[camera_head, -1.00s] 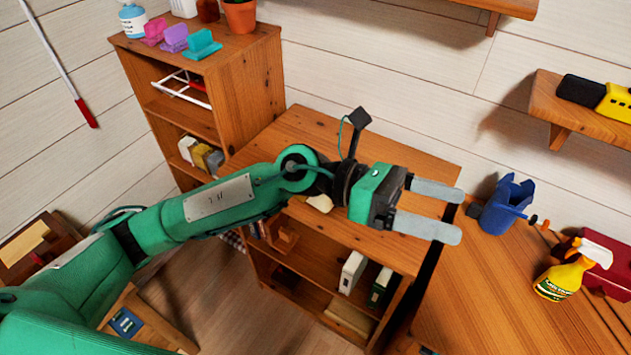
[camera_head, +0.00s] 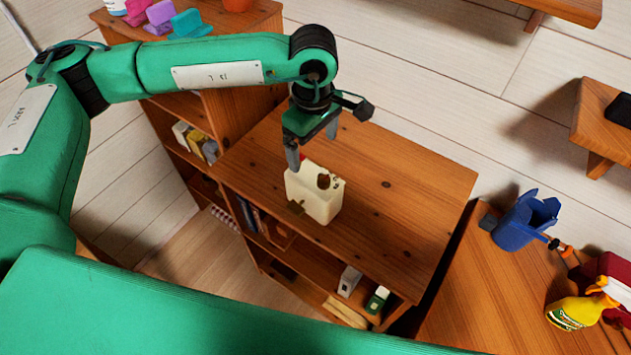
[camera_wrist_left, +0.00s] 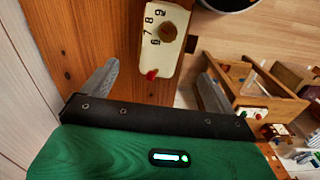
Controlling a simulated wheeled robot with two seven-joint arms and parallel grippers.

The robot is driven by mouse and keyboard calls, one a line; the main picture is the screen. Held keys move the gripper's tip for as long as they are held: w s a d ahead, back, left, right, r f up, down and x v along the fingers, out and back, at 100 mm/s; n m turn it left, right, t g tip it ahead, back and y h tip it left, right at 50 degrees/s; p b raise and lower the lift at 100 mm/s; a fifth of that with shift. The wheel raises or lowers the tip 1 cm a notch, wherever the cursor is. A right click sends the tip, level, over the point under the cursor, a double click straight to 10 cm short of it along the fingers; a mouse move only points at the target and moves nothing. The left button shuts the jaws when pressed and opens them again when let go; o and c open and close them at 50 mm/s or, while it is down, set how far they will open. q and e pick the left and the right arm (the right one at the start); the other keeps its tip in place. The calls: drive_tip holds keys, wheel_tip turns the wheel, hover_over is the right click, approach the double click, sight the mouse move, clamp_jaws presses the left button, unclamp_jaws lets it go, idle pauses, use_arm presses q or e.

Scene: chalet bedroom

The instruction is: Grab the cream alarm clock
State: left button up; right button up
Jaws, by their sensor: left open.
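The cream alarm clock (camera_head: 314,194) stands on the top of the low wooden shelf, a boxy cream body with a brown knob and a small red part. In the left wrist view the clock (camera_wrist_left: 165,48) shows digits, a brown round knob and a red button, and lies between the lines of the two fingers, beyond their tips. My left gripper (camera_head: 312,150) points down just above and behind the clock, open and empty. It also shows in the left wrist view (camera_wrist_left: 158,85), its fingers spread on either side. My right gripper is not in view.
The low shelf's top (camera_head: 400,190) is clear to the right of the clock. A taller bookcase (camera_head: 240,110) stands at the left. Wall shelves hang at upper right.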

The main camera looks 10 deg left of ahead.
use_arm(q)
drive_tip(key=p, duration=0.2)
hover_over(314, 176)
wheel_tip(314, 176, down, 5)
drive_tip(key=shift+r, duration=0.15)
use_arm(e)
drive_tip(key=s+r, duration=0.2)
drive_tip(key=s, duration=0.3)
use_arm(q)
wheel_tip(314, 176, down, 2)
drive_tip(key=shift+f+p, duration=0.1)
drive_tip(key=shift+p, duration=0.4)
wheel_tip(314, 176, down, 3)
drive_tip(key=shift+f+p, duration=0.1)
drive_tip(key=shift+p, duration=0.95)
drive_tip(key=shift+s+f, duration=0.1)
drive_tip(key=shift+f, duration=0.5)
drive_tip(key=c, duration=1.6)
drive_tip(key=shift+c, duration=0.8)
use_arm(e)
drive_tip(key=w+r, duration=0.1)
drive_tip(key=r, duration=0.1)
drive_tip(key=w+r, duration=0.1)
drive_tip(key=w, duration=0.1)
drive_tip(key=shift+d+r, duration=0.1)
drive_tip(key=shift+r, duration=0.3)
use_arm(q)
drive_tip(key=shift+r, duration=0.15)
